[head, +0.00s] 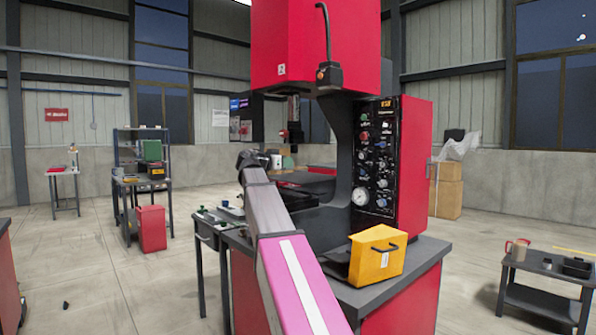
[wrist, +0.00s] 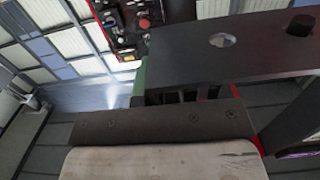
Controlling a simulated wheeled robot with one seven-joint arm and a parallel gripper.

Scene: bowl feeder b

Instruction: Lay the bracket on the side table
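My arm reaches forward in the head view toward the red machine. My gripper (head: 262,159) is at its far end, near the machine's work area, small and partly hidden by the wrist. I cannot tell whether its fingers are open or shut or hold anything. In the wrist view, a dark bar with screws and a pale plate fill the bottom. A dark grey flat piece with a pale round spot lies beyond them; I cannot tell whether it is the bracket. I cannot make out the bracket in the head view. A low dark table (head: 536,297), possibly the side table, stands at the right.
The red machine (head: 418,140) with a gauge panel stands on a grey-topped red bench. A yellow box (head: 377,262) sits at the bench's front. A mug (head: 518,249) and a black tray (head: 577,267) stand on the low table. A red bin (head: 151,228) is at left on open floor.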

